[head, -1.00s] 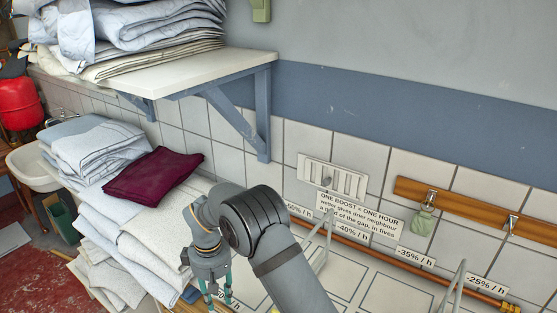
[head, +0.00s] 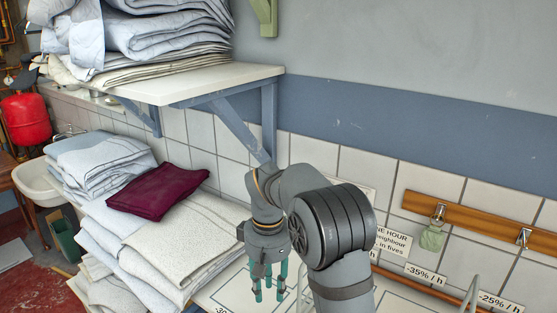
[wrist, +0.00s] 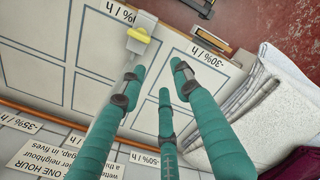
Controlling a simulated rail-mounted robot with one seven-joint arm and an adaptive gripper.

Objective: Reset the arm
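My gripper (head: 268,287) has three teal fingers and hangs downward over the white marked worktop (head: 233,290), right of the folded linen. In the wrist view my gripper (wrist: 160,80) shows its fingers spread apart with nothing between them. The worktop (wrist: 100,45) below has outlined rectangles and percent-per-hour labels. My arm bends above the gripper and hides part of the tiled wall and its sign.
A stack of pale folded linen (head: 180,240) with a maroon cloth (head: 158,191) stands at left. A white shelf (head: 190,84) on blue brackets carries more linen above. A wooden hook rail (head: 480,219) is at right. A yellow-topped object (wrist: 138,36) is on the worktop.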

